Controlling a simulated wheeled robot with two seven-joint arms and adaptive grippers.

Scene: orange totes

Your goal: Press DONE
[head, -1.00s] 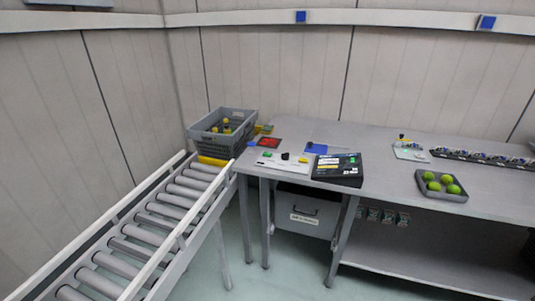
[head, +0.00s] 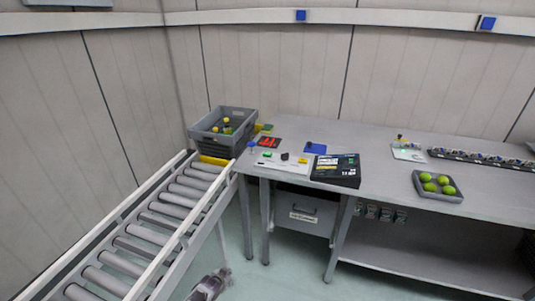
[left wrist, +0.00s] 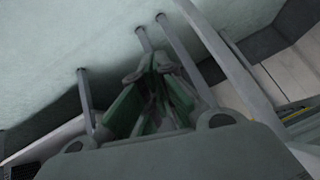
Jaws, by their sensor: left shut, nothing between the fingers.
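A white control panel (head: 283,163) lies at the left front of the grey table. It carries a green button (head: 267,154), a black knob or button (head: 285,156) and a yellow button (head: 302,160). No DONE lettering is readable at this size. My left gripper (head: 212,284) shows at the bottom of the head view, low in front of the table and well apart from the panel. In the left wrist view its fingers (left wrist: 156,75) are shut and empty, with floor and metal legs beyond. My right gripper is not in view.
A grey crate (head: 207,139) with yellow-topped items stands at the end of the roller conveyor (head: 150,228). A black box (head: 336,170) sits right of the panel. A tray (head: 452,197) of green balls is farther right. The table's middle is mostly clear.

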